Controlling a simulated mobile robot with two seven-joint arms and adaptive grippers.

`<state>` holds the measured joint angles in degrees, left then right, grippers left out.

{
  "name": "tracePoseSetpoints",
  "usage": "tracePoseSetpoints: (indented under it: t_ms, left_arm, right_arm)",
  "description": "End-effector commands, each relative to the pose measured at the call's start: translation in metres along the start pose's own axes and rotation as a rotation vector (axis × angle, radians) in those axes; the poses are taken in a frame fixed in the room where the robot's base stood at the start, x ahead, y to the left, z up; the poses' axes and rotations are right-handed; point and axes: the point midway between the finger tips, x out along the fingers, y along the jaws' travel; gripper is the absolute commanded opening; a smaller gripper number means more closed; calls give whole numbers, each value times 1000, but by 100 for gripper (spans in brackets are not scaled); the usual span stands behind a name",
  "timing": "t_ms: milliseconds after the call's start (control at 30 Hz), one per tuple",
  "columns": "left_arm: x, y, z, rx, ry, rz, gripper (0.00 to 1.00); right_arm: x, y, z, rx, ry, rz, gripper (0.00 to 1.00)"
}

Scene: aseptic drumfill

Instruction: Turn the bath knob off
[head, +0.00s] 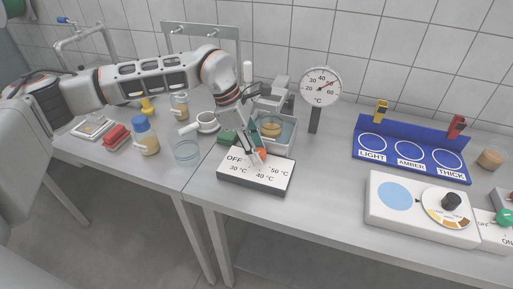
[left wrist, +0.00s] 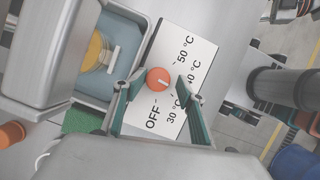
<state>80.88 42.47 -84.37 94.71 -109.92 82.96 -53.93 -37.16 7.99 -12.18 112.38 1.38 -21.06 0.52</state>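The bath knob (left wrist: 158,80) is a round orange-red knob with a short white mark, on a white panel (head: 237,178) printed OFF, 30, 40 and 50 °C. The mark appears to point toward the temperature side rather than OFF, but I cannot tell the exact setting. My left gripper (head: 250,146) is over the panel. In the left wrist view its two green-padded fingers stand apart on either side of the knob, with gaps, not visibly touching it. In the head view the fingers partly hide the knob (head: 261,153). My right gripper is not in view.
The metal bath (head: 288,138) with an amber jar stands right behind the panel. A dial thermometer (head: 320,87) stands to its right. A glass beaker (head: 186,151) and a blue-capped bottle (head: 146,138) stand to the left. A blue rack (head: 412,151) is at right.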

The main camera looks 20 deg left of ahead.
Motion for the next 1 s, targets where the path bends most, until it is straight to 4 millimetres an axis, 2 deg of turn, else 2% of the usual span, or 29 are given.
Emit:
tracePoseSetpoints:
  t_ms: [367, 533, 800, 1000]
  left_arm:
    - [-4, 4, 0, 0, -2, 12, 42]
    - [-21, 4, 0, -1, -2, 13, 42]
    - [-60, 2, 0, 0, -2, 9, 42]
    - [-78, 0, 0, 0, -1, 4, 42]
  right_arm:
    - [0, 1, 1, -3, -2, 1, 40]
    - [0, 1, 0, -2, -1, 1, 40]
    - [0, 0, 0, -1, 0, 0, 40]
    - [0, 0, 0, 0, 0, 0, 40]
